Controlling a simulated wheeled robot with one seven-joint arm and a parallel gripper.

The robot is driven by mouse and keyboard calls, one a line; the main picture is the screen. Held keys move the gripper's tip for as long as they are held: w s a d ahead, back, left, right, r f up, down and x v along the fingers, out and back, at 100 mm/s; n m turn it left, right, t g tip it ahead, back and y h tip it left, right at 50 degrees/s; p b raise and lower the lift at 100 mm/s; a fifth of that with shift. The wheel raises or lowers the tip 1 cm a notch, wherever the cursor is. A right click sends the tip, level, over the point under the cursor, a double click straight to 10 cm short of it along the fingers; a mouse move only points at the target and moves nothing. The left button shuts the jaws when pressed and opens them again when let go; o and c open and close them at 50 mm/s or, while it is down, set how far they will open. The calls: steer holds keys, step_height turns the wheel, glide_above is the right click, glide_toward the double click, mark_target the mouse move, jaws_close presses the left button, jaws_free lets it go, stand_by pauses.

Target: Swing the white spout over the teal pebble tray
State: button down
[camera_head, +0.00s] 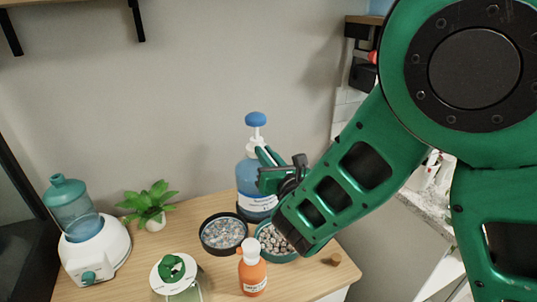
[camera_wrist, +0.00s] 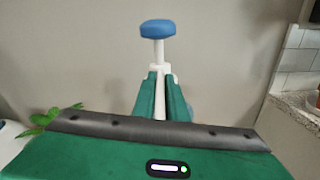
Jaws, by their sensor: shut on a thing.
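The pump bottle (camera_head: 252,177) of blue liquid stands upright at the back of the table, with a blue knob (camera_head: 255,119) on top. The white spout (camera_wrist: 161,98) shows between my green fingers in the wrist view and points toward the camera. My gripper (camera_head: 264,165) is shut on the spout, just to the right of the bottle's neck in the head view. There, my fingers hide most of the spout. The teal pebble tray (camera_head: 264,250) holds pale pebbles and sits in front of the bottle, partly hidden by my arm.
A black tray (camera_head: 205,244) of grey-blue pebbles lies left of the teal tray. An orange bottle (camera_head: 252,270) stands in front of both. A green-lidded jar (camera_head: 174,272), a small plant (camera_head: 152,207) and a white-and-teal dispenser (camera_head: 93,245) stand further left. A cork (camera_head: 334,259) lies at the right.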

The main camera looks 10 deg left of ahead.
steer(key=shift+w+d+r, duration=0.1)
steer(key=shift+w+d, duration=0.05)
steer(key=shift+w, duration=0.05)
stand_by(0.4)
steer(key=c, duration=1.8)
jaws_free()
steer(key=shift+s, duration=0.15)
